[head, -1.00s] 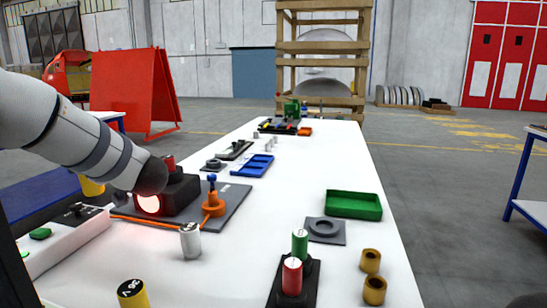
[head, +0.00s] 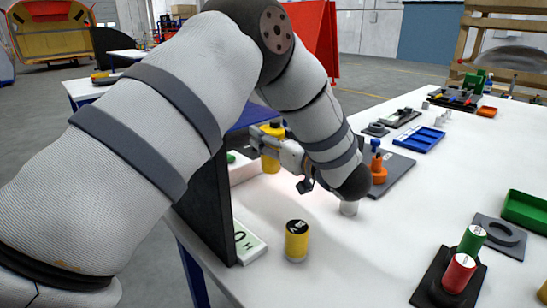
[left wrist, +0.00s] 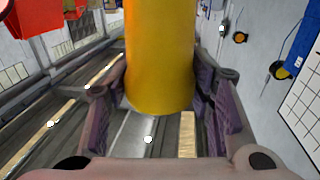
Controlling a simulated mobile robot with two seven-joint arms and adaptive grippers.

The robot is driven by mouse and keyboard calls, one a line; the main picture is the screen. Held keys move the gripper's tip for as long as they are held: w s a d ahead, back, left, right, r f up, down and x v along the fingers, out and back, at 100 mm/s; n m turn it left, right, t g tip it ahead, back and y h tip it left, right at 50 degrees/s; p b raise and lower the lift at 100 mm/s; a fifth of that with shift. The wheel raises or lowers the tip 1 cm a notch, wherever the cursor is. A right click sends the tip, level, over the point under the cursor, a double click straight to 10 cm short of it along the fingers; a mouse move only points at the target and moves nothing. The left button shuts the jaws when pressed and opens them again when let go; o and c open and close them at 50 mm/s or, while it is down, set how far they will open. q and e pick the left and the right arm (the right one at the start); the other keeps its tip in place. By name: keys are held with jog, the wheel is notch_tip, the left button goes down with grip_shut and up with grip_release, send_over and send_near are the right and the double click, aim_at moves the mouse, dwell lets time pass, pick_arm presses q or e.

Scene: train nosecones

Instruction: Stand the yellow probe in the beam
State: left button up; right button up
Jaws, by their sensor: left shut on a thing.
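The yellow probe (head: 271,162) is a yellow cylinder, held clear of the bench near its left edge. My left gripper (head: 274,148) is shut around its side. In the left wrist view the probe (left wrist: 160,60) stands between the two finger pads; its upper end is out of frame. The beam itself is not plainly visible; a faint pink glow (head: 318,197) lies on the white top below my left arm. The block with the red lamp is hidden behind that arm. My right gripper is out of view.
A yellow 36 V cylinder (head: 296,242) stands at the bench's near left. A white cylinder (head: 349,208) is partly covered by my arm. Red (head: 459,273) and green (head: 473,240) cylinders stand right.

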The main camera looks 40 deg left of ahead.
aim_at(275, 160)
pick_arm(q)
jog(key=shift+s+d+f, duration=0.25)
jog(key=shift+d+f, duration=0.25)
jog(key=shift+f, duration=0.3)
jog(key=f, duration=0.4)
jog(key=shift+s+d, duration=0.2)
jog(key=shift+d, duration=0.05)
jog(key=shift+r, duration=0.2)
jog(key=shift+f, duration=0.1)
jog(key=o, duration=1.2)
jog(key=shift+f, duration=0.1)
jog(key=shift+o, duration=0.2)
jog(key=shift+r, duration=0.25)
jog(key=v, duration=1.2)
jog(key=shift+f+b, duration=0.1)
jog(key=shift+b, duration=0.3)
